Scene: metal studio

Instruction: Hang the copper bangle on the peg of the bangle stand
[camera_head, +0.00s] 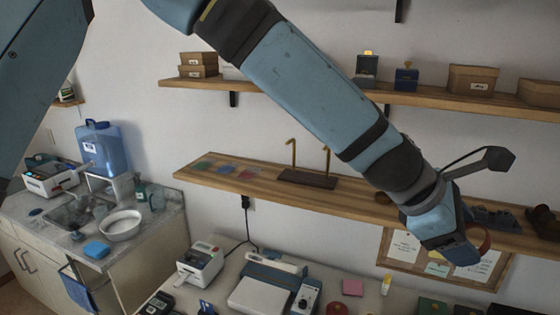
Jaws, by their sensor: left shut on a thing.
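The bangle stand (307,178) is on the lower wall shelf, a dark flat base with two upright brass-coloured pegs bent at the top. Nothing hangs on the pegs. My left gripper (471,250) is at the right, in front of the shelf's front edge and well to the right of the stand. It is shut on the copper bangle (487,240), a reddish-brown ring that shows only in part at the gripper's right side. The rest of the bangle is hidden by the gripper. My right gripper is not in view.
The lower shelf (235,184) holds flat coloured pieces left of the stand and dark items (495,217) at the right. My left arm covers the shelf right of the stand. An upper shelf (430,101) carries boxes. A counter with a label printer (201,262) lies below.

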